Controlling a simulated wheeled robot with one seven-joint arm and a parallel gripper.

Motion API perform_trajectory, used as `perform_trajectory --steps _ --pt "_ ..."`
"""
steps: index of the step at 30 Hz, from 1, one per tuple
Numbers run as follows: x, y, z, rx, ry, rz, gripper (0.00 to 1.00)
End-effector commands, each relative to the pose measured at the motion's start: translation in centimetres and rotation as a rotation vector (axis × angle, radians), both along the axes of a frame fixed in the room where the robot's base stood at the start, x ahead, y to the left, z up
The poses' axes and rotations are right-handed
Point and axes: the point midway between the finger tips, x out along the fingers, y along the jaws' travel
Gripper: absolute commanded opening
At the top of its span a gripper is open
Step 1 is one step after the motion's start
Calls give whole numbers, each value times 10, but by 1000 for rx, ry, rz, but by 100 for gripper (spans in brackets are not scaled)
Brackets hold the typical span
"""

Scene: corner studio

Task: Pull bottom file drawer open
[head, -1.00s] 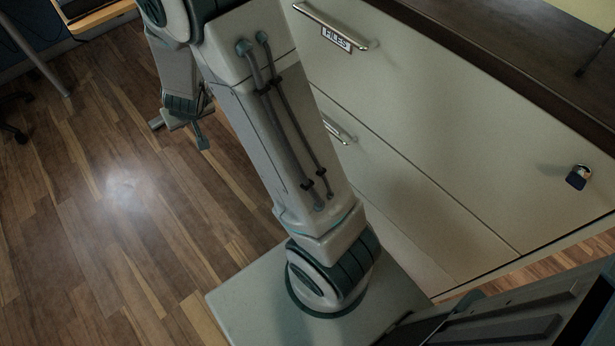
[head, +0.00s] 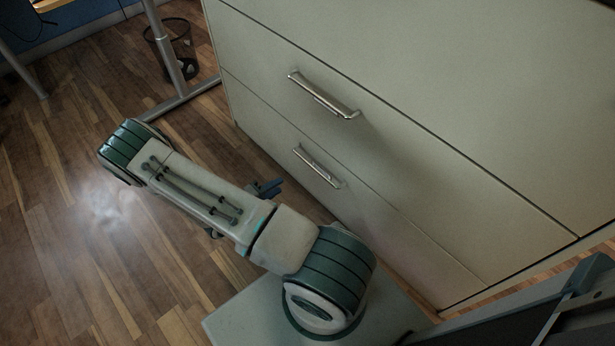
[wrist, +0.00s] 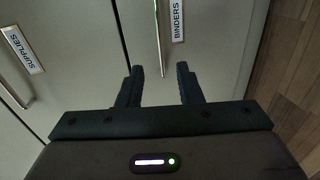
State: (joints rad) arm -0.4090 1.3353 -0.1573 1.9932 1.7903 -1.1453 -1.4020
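The pale filing cabinet's bottom drawer (head: 395,215) is shut, flush with the front. Its metal bar handle (head: 317,167) shows in the head view. In the wrist view a drawer labelled BINDERS, nearest the floor, has its bar handle (wrist: 160,38) running into the gap between my fingers. My gripper (wrist: 158,72) is open, one dark finger on each side of the handle's line. I cannot tell whether the bar is between the fingers in depth; no grip shows. In the head view the arm hides most of my gripper; dark finger parts (head: 266,188) show near the bottom drawer.
The drawer above, with its own handle (head: 322,95), is shut; a SUPPLIES label (wrist: 22,50) shows in the wrist view. A desk leg (head: 165,45) and a wire bin (head: 180,50) stand left of the cabinet. The wood floor (head: 60,200) before the drawers is open.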

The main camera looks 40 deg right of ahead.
Motion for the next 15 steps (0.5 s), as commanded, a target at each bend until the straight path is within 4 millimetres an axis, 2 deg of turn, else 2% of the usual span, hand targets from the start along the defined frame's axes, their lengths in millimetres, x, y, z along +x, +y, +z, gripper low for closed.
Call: perform_trajectory --steps 5,8,15 --pt "-6 -11 -7 -37 21 -10 33" --pt "-5 -25 -9 -37 21 -10 33" --pt "-1 -75 -21 -36 19 -12 33"
